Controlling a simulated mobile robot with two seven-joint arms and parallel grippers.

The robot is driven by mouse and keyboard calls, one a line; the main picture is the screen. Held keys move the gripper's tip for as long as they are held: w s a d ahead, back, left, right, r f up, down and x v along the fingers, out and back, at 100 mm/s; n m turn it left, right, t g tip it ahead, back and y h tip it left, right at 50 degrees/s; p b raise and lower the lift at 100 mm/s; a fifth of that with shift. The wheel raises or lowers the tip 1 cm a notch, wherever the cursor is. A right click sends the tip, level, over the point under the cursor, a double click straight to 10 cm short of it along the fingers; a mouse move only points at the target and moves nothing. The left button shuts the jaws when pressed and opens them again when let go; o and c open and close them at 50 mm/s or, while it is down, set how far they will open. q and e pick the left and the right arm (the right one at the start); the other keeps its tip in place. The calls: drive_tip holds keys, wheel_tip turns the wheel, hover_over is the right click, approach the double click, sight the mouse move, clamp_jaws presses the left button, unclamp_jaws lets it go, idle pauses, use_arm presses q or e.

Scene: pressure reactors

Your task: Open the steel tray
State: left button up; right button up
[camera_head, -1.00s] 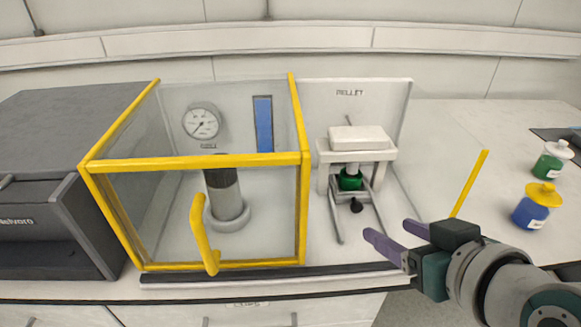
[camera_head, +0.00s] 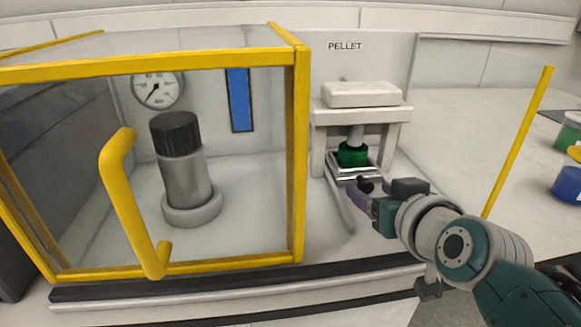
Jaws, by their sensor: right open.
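The steel tray (camera_head: 347,173) sits low in the white pellet press, under the green cylinder (camera_head: 352,155). Its dark round knob (camera_head: 366,184) is at the tray's front. My right gripper (camera_head: 362,190) is open, its purple fingers at the knob, one of them partly hidden behind the gripper's dark body. I cannot tell whether the fingers touch the knob. The tray looks pushed in between the press's legs. My left gripper is not in view.
A yellow-framed clear enclosure (camera_head: 300,150) with a yellow handle (camera_head: 125,205) stands left of the press, with a steel vessel (camera_head: 182,180) inside. A thin yellow post (camera_head: 518,140) stands to the right. Green and blue jars (camera_head: 568,185) stand at the right edge.

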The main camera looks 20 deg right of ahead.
drive_tip(key=shift+w+d+f, duration=0.1)
drive_tip(key=shift+w+f, duration=0.15)
drive_tip(key=shift+w, duration=0.35)
clamp_jaws()
idle(1.1)
